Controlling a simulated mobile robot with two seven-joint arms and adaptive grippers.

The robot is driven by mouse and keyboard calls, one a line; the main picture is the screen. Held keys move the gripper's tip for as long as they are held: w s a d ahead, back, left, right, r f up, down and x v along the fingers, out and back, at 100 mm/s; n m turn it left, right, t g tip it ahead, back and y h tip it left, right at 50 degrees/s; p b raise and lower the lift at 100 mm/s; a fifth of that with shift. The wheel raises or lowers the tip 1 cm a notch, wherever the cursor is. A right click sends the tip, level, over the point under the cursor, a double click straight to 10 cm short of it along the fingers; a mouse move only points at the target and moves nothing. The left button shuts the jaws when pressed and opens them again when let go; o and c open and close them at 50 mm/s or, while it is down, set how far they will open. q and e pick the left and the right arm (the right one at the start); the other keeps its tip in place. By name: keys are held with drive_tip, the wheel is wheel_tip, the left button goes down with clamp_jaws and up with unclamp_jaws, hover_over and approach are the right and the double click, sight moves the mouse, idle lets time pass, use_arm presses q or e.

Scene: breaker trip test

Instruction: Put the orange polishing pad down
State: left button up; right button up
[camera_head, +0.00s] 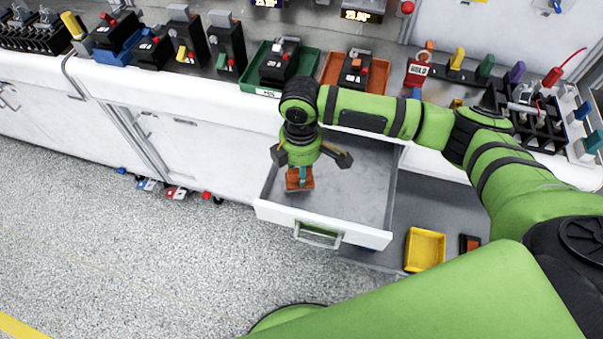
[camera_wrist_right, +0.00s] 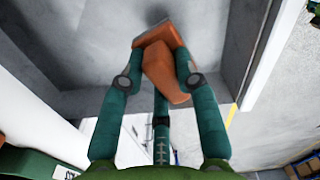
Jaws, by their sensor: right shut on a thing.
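The orange polishing pad (camera_head: 294,184) is in my right gripper (camera_head: 301,170), inside the open drawer (camera_head: 365,180) near its front left corner. In the right wrist view, the teal fingers of the gripper (camera_wrist_right: 160,85) are closed around the pad's orange grip (camera_wrist_right: 165,72), with its flat part beyond, towards the grey drawer floor. I cannot tell whether the pad touches the drawer floor. My left gripper is not in view.
The rest of the drawer floor looks bare. The white drawer front with its handle (camera_head: 318,236) is close to the pad. The bench above holds a green tray (camera_head: 262,63), an orange-red tray (camera_head: 375,75) and several breakers. A yellow bin (camera_head: 425,249) lies below right.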

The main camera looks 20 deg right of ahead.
wheel_tip(320, 180, down, 2)
drive_tip(key=shift+s+f, duration=0.1)
drive_tip(key=shift+f, duration=0.5)
drive_tip(key=shift+f, duration=0.1)
drive_tip(key=o, duration=1)
wheel_tip(320, 180, up, 12)
drive_tip(key=shift+r+b, duration=0.15)
drive_tip(key=shift+b, duration=0.7)
